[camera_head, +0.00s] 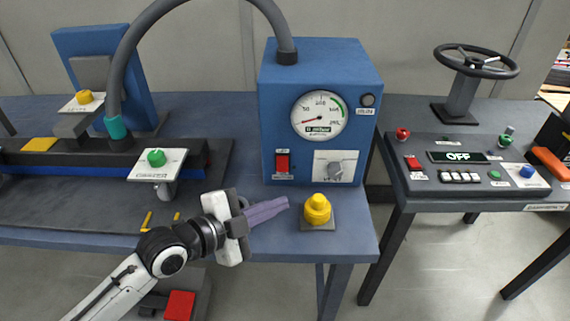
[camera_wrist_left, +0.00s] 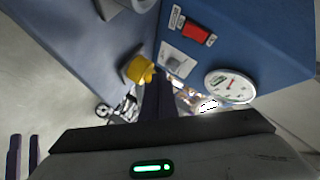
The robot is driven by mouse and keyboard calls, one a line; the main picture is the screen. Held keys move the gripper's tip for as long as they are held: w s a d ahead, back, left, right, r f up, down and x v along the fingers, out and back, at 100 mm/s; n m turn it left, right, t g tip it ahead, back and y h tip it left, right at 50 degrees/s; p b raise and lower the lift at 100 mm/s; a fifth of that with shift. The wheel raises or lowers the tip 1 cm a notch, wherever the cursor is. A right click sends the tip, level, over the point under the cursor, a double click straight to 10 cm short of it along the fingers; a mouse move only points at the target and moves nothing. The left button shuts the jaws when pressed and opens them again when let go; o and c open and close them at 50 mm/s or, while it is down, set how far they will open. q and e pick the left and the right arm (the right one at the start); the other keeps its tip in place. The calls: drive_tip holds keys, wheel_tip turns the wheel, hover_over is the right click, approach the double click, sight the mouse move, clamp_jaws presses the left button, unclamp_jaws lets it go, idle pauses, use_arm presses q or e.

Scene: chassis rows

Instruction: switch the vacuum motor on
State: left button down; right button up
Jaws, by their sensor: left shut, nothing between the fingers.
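A blue vacuum unit (camera_head: 270,105) stands on the blue bench in the head view, with a red rocker switch (camera_head: 282,163) low on its front left. The switch also shows in the left wrist view (camera_wrist_left: 195,33). A round gauge (camera_head: 319,115) sits above it, and a grey knob (camera_head: 335,170) on a white plate is right of it. My left gripper (camera_head: 286,202) is shut and empty, below the switch and left of a yellow knob (camera_head: 317,207). It appears apart from both.
A grey hose (camera_head: 136,38) arches from the unit's top to a clamp station with a green knob (camera_head: 156,158) at left. A console (camera_head: 440,187) with a handwheel (camera_head: 476,60) stands at right, across a gap. A red pedal (camera_head: 180,304) is below.

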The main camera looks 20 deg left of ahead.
sight(283, 164)
use_arm(q)
drive_tip(key=shift+w+a+f+b, duration=0.15)
drive_tip(key=shift+w+f+b, duration=0.05)
drive_tip(key=shift+w+b, duration=0.15)
drive_tip(key=w+b, duration=0.1)
drive_tip(key=w, duration=0.1)
drive_tip(key=w+a+b, duration=0.1)
drive_tip(key=w, duration=0.1)
drive_tip(key=w+b, duration=0.1)
drive_tip(key=w, duration=0.1)
drive_tip(key=shift+w+a+f+b, duration=0.15)
drive_tip(key=shift+a+f+b, duration=0.2)
drive_tip(key=shift+f, duration=0.05)
drive_tip(key=shift+w+a, duration=0.1)
drive_tip(key=shift+w, duration=0.25)
drive_tip(key=shift+w+a, duration=0.15)
drive_tip(key=shift+w, duration=0.2)
use_arm(e)
drive_tip(key=shift+w+a+f, duration=0.1)
drive_tip(key=shift+a+f, duration=0.1)
drive_tip(key=shift+f, duration=0.35)
drive_tip(key=shift+w+a+f, duration=0.1)
drive_tip(key=shift+a+f, duration=0.1)
drive_tip(key=shift+f, duration=0.4)
drive_tip(key=shift+w+a+f, duration=0.1)
drive_tip(key=shift+a+f, duration=0.1)
drive_tip(key=shift+f, duration=0.35)
drive_tip(key=shift+d, duration=0.15)
